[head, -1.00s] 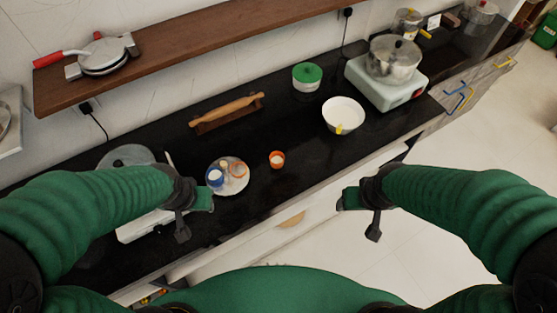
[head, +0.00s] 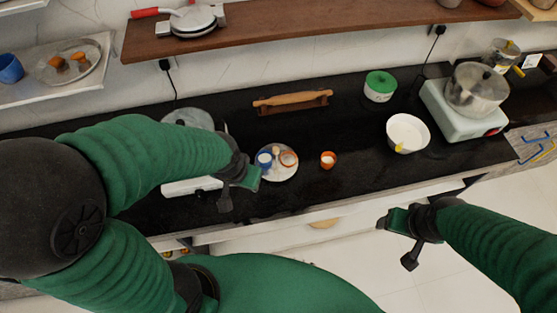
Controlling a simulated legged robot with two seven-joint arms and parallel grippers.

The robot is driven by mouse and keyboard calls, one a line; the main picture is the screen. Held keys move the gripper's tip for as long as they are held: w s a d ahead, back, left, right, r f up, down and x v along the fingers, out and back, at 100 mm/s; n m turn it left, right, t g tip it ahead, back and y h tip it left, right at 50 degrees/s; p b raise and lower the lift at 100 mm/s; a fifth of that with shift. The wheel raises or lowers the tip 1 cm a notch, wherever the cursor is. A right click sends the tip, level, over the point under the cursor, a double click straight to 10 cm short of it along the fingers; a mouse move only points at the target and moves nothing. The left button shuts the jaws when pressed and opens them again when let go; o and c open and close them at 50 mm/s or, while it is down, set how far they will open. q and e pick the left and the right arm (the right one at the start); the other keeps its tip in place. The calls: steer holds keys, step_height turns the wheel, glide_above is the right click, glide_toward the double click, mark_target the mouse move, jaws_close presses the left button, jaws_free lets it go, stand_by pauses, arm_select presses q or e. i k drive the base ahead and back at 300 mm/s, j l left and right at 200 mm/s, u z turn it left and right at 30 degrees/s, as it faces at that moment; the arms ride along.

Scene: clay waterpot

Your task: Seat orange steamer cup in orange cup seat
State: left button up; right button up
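The orange steamer cup (head: 328,160) is small with a pale inside and stands on the black counter, right of a round pale plate (head: 279,177). On the plate are a blue cup (head: 264,160) and an orange ring (head: 289,158), which looks like the orange cup seat; nothing orange stands in it. My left gripper (head: 239,191) is at the plate's lower left, its fingers apart and empty. Its height above the counter is hard to tell. My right gripper (head: 401,241) is open and empty, in front of the counter edge, below and right of the orange cup.
A white bowl (head: 408,133), a green-lidded container (head: 380,87) and a rolling pin on a stand (head: 292,102) are behind. A pot (head: 476,90) sits on a pale appliance at right. A wooden shelf (head: 300,28) overhangs the back. Counter around the orange cup is clear.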

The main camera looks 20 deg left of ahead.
mark_target(284, 165)
steer(key=i+l+u, duration=0.1)
steer(key=l, duration=0.3)
steer(key=i+l+u, duration=0.1)
steer(key=l, duration=0.3)
steer(key=i+l+u, duration=0.15)
steer(key=l, duration=0.3)
steer(key=i+l+u, duration=0.1)
steer(key=l, duration=0.35)
steer(key=i+l+u, duration=0.1)
steer(key=l, duration=0.35)
steer(key=i, duration=0.1)
